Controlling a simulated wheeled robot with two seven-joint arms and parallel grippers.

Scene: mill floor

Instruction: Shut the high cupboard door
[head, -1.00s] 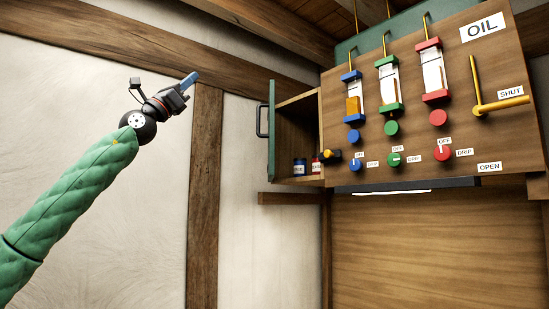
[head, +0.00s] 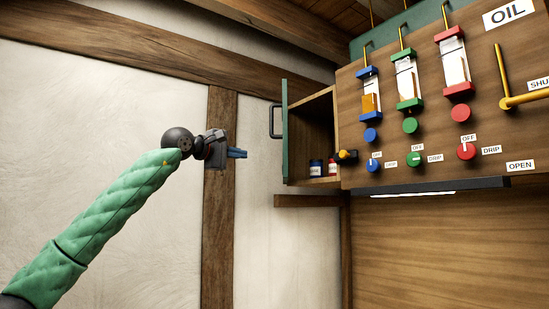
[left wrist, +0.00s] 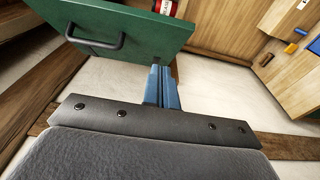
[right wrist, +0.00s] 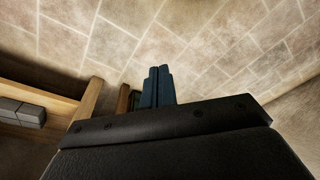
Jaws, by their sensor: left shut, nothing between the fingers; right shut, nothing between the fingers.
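The high cupboard (head: 312,107) hangs on the wall left of the oil panel. Its green door (head: 285,135) stands open, seen nearly edge-on, with a dark handle (head: 275,121) on its left face. In the left wrist view the door (left wrist: 120,22) and its handle (left wrist: 95,40) show at the top. My left gripper (head: 243,153) is shut and empty, left of the door and a little lower than the handle; it is apart from the door in the head view. My right gripper (right wrist: 158,72) is shut and empty, away from the cupboard; only its own wrist view shows it.
Small jars (head: 316,168) stand inside the cupboard. A yellow-tipped dark knob (head: 346,155) sticks out at the panel's left edge. The panel (head: 430,140) carries coloured gauges and knobs and a yellow lever (head: 504,80). A wooden ledge (head: 308,201) runs below the cupboard.

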